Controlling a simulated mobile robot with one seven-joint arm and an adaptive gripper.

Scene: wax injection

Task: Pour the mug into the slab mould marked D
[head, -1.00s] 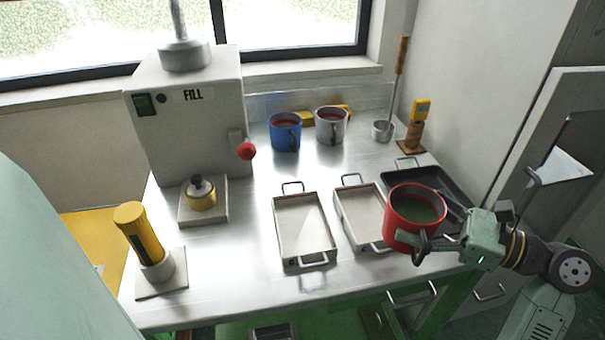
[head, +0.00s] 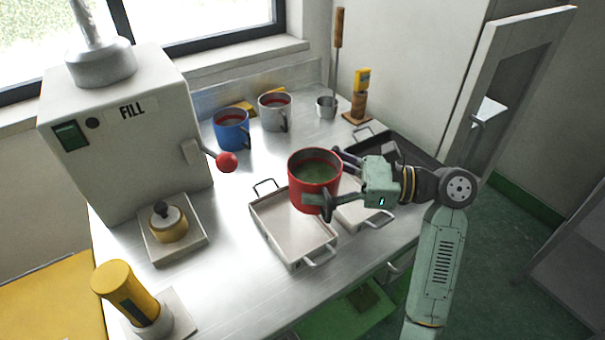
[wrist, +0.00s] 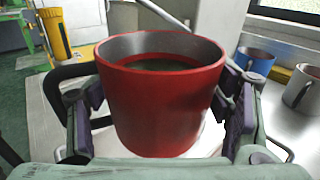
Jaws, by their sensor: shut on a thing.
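My gripper (head: 334,183) is shut around a red mug (head: 313,190), which it holds upright above the worktop. The mug holds a dark green liquid (head: 316,172) and fills the middle of the wrist view (wrist: 160,105), one finger pad on each side. In the head view the mug overlaps the right side of the left pale slab mould (head: 288,228). A second pale slab mould (head: 368,212) is partly hidden behind the mug and my gripper. A dark tray (head: 362,146) lies farther back, also partly hidden. I can read no letter on any mould.
A FILL machine (head: 125,150) with a red-knobbed lever (head: 227,162) stands at left. A blue mug (head: 231,130) and a grey mug (head: 273,112) stand at the back, beside a ladle cup (head: 326,107). A yellow cylinder (head: 125,292) stands front left.

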